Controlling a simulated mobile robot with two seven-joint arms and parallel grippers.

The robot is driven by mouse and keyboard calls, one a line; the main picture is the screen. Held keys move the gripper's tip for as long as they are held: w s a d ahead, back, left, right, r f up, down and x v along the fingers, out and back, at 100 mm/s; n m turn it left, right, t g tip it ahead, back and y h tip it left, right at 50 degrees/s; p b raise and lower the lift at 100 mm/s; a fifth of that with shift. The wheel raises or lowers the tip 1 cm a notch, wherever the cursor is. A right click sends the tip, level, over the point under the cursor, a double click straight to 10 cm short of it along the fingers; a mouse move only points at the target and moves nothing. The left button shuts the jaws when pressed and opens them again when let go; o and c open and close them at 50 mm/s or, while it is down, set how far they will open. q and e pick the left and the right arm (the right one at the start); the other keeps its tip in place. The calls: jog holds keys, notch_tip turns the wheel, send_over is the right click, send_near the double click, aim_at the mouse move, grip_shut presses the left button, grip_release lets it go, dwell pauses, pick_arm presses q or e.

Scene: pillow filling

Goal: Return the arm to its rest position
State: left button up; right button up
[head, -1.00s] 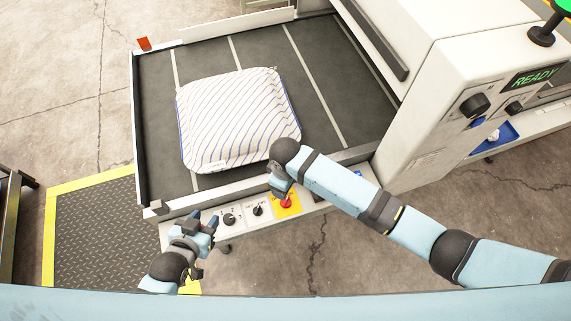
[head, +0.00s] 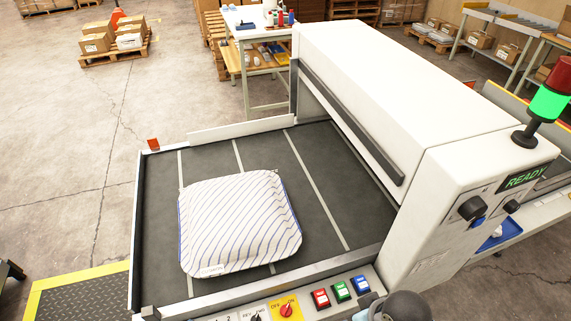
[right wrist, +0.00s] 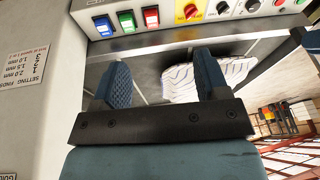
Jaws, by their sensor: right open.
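My right gripper (right wrist: 162,60) shows in the right wrist view with its two blue fingers wide apart and nothing between them. In the head view only a dark rounded joint of my right arm (head: 405,306) shows at the bottom edge, by the front control panel. The gripper itself is out of that view. My left gripper is not in view. The white pillow with blue stripes (head: 240,222) lies flat on the dark conveyor bed. Part of it also shows beyond the fingers in the right wrist view (right wrist: 190,82).
The white machine housing (head: 395,90) stands over the bed's right side; its display reads READY and its tower light (head: 549,102) is green. The front panel has red (head: 320,298), green and blue buttons and a red switch (head: 286,310). A workbench (head: 250,18) stands behind.

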jog(key=s+d+r+m+t+h, duration=0.1)
jog(key=s+d+r, duration=0.2)
jog(key=d, duration=0.2)
jog(key=s+d+r+m+h, duration=0.1)
jog(key=s+d+r+m, duration=0.15)
jog(key=d, duration=0.25)
jog(key=w+a+f+n+t+y, duration=0.1)
jog(key=w+a+f+t, duration=0.1)
jog(key=f, duration=0.5)
jog(key=w+a+f+n+t+y, duration=0.1)
jog(key=w+a+f+t, duration=0.2)
jog(key=f, duration=0.4)
jog(key=shift+w+a+t+y, duration=0.15)
jog(key=shift+a+t+y, duration=0.35)
jog(key=shift+t, duration=0.7)
jog(key=shift+d, duration=0.1)
